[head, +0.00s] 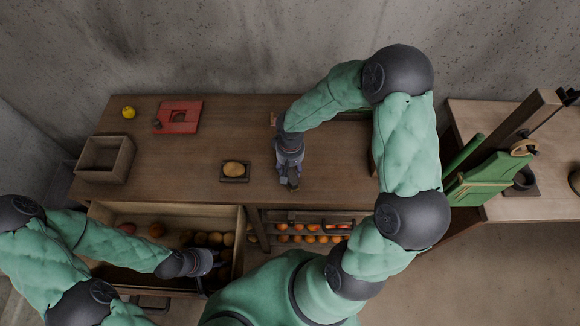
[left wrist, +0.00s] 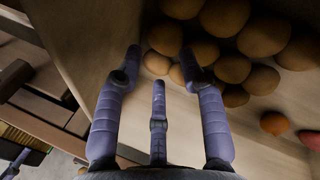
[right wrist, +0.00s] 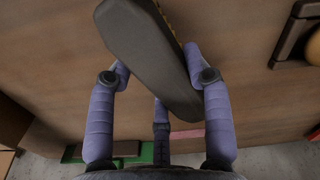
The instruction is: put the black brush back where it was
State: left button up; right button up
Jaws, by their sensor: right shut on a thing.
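The black brush (right wrist: 150,55) shows in the right wrist view as a long dark block with a thin yellowish edge, lying between the fingers of my right gripper (right wrist: 158,78). My right gripper (head: 290,184) is shut on it over the wooden table, right of a small dark tray; in the head view the gripper mostly hides the brush. I cannot tell whether the brush touches the table. My left gripper (left wrist: 160,55) is open and empty near the potatoes (left wrist: 205,50); in the head view it (head: 206,265) is at the open drawer.
The table (head: 210,130) carries a small tray (head: 235,180) with a yellowish item, a red board (head: 180,116), a yellow fruit (head: 128,112) and an open wooden box (head: 106,174). An open drawer (head: 165,212) holds potatoes. A green scale (head: 490,183) stands right.

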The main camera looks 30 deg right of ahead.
pick_arm(q)
jog(key=shift+f, duration=0.2)
pick_arm(e)
jog(key=shift+f, duration=0.2)
jog(key=o, duration=1.1)
pick_arm(q)
jog(key=shift+r, duration=0.1)
pick_arm(e)
jog(key=shift+r, duration=0.1)
pick_arm(q)
jog(key=shift+r, duration=0.25)
pick_arm(e)
jog(key=shift+r, duration=0.2)
pick_arm(q)
notch_tip(320, 180, up, 2)
jog(key=shift+r+p, duration=0.1)
jog(key=shift+p, duration=1.05)
pick_arm(e)
notch_tip(320, 180, up, 12)
jog(key=shift+f, duration=0.1)
